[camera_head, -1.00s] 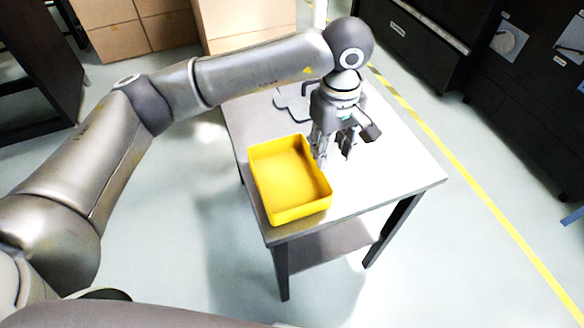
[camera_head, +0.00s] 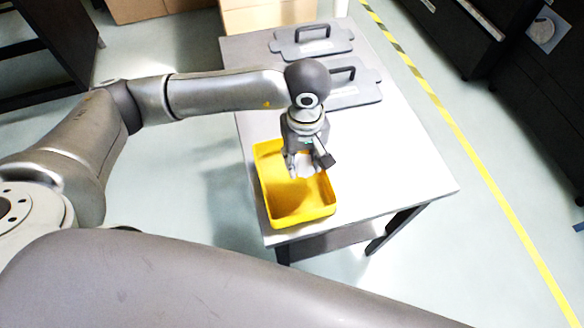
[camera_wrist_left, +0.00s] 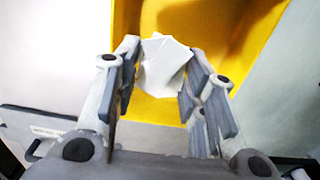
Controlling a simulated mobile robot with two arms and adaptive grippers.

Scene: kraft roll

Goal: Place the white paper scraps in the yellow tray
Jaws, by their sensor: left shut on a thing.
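The yellow tray (camera_head: 284,208) stands on the near left part of the table. My left gripper (camera_head: 304,172) is above the tray's far part, pointing down. It is shut on a white paper scrap, which shows as a pale patch between the fingers. In the left wrist view the white paper scrap (camera_wrist_left: 163,66) is crumpled or folded and sits between the fingertips of the gripper (camera_wrist_left: 160,80). The yellow tray (camera_wrist_left: 240,25) is behind it there. No other scraps can be made out. My right gripper is not in view.
The table (camera_head: 400,170) is bare to the right of the tray. Two grey plates with black handles lie at its far end, one farther (camera_head: 290,47) and one nearer (camera_head: 365,92). Cardboard boxes (camera_head: 265,16) stand beyond the table.

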